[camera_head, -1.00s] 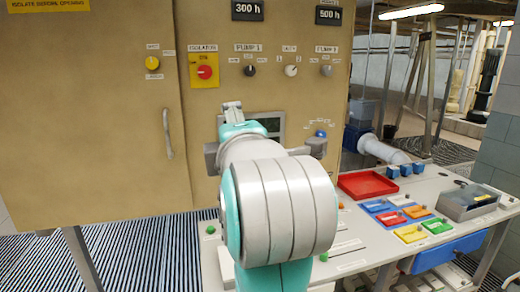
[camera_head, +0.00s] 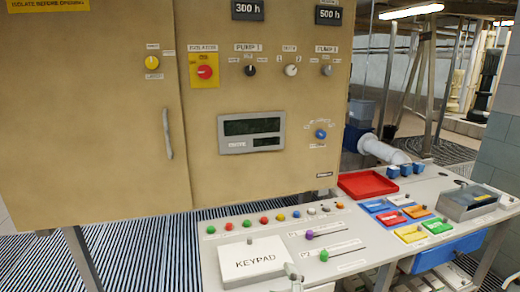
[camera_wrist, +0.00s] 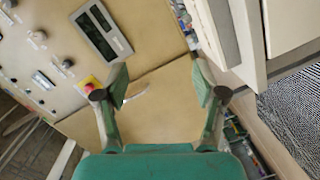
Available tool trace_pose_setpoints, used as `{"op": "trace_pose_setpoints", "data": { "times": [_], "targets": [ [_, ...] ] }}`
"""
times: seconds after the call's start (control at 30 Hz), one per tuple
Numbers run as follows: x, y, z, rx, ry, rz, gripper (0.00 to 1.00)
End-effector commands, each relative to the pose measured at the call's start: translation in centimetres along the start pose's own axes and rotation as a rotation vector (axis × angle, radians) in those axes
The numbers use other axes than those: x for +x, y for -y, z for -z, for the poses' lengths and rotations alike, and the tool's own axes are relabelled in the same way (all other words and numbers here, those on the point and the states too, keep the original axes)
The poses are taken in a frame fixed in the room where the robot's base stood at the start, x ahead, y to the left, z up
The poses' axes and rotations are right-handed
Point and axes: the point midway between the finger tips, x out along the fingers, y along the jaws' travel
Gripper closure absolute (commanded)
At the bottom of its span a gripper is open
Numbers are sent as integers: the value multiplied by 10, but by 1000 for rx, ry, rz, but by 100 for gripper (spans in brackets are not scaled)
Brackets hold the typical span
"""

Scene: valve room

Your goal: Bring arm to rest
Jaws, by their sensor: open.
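My gripper (camera_wrist: 160,88) shows in the wrist view with its two green-tipped fingers spread wide apart. Nothing is between the fingers. Beyond them is the tan cabinet (camera_wrist: 150,118), tilted in this view, with its display (camera_wrist: 101,31) at the upper left. In the head view the cabinet front (camera_head: 90,120) is clear of my arm. Only a small grey piece, which looks like part of my arm, shows at the bottom edge over the desk. The rest of my arm is out of that view.
A door handle (camera_head: 167,134) sticks out from the cabinet. In the wrist view a pale panel edge lies close at the upper right.

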Motion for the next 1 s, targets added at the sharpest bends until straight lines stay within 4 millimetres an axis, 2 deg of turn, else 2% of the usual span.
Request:
{"op": "trace_pose_setpoints", "data": {
  "times": [0.03, 0.1, 0.27, 0.5, 0.8, 1.0],
  "targets": [
    [-8, 15, -13, 27, 9, 10, 30],
    [-19, 31, -28, 71, 17, 14, 30],
    [-47, 64, -59, 174, 33, 21, 30],
    [-100, 108, -99, 339, 62, 29, 30],
    [-178, 150, -136, 555, 104, 27, 30],
    [-235, 168, -151, 703, 136, 17, 30]
  ]
}}
